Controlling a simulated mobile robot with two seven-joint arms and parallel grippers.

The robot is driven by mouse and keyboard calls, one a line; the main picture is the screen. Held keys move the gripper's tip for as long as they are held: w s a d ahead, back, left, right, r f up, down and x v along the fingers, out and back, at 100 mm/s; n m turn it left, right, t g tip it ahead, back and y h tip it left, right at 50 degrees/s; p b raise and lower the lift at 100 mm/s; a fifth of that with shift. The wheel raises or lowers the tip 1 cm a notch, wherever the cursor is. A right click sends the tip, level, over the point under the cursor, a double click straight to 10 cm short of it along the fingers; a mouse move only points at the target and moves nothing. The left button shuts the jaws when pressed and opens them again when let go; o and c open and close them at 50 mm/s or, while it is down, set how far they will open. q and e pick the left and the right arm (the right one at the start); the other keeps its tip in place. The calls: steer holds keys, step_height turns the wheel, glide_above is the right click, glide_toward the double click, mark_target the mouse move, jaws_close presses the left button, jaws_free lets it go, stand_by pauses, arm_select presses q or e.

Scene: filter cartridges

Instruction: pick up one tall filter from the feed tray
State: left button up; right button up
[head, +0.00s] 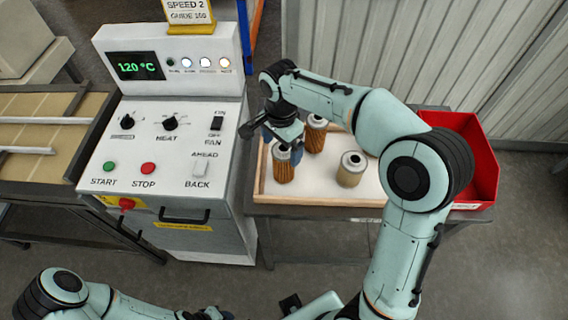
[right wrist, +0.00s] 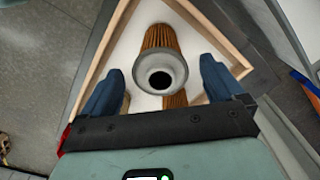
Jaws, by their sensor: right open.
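The feed tray (head: 320,200) is a shallow wooden-rimmed tray with a white floor; its rim also shows in the right wrist view (right wrist: 98,62). Two tall filters with orange-brown pleats and grey caps stand in it, one at the front left (head: 284,170) and one farther back (head: 315,136). My right gripper (head: 282,151) is open above the front-left filter, its blue fingers on either side of the cap. In the right wrist view a pleated filter (right wrist: 160,42) shows between the open fingers (right wrist: 161,88), with gaps on both sides. Another pleated filter is partly hidden below it.
A shorter beige filter (head: 351,171) stands in the tray to the right. A red bin (head: 484,160) is right of the tray, partly behind my right arm. A control cabinet (head: 165,150) with knobs and buttons stands close on the left. A corrugated wall is behind.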

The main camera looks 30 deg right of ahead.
mark_target(283, 172)
steer(key=shift+w+d+f, duration=0.1)
steer(key=shift+f, duration=0.5)
steer(key=f, duration=0.5)
steer(key=shift+d, duration=0.25)
steer(key=shift+r, duration=0.1)
steer(key=c, duration=1.1)
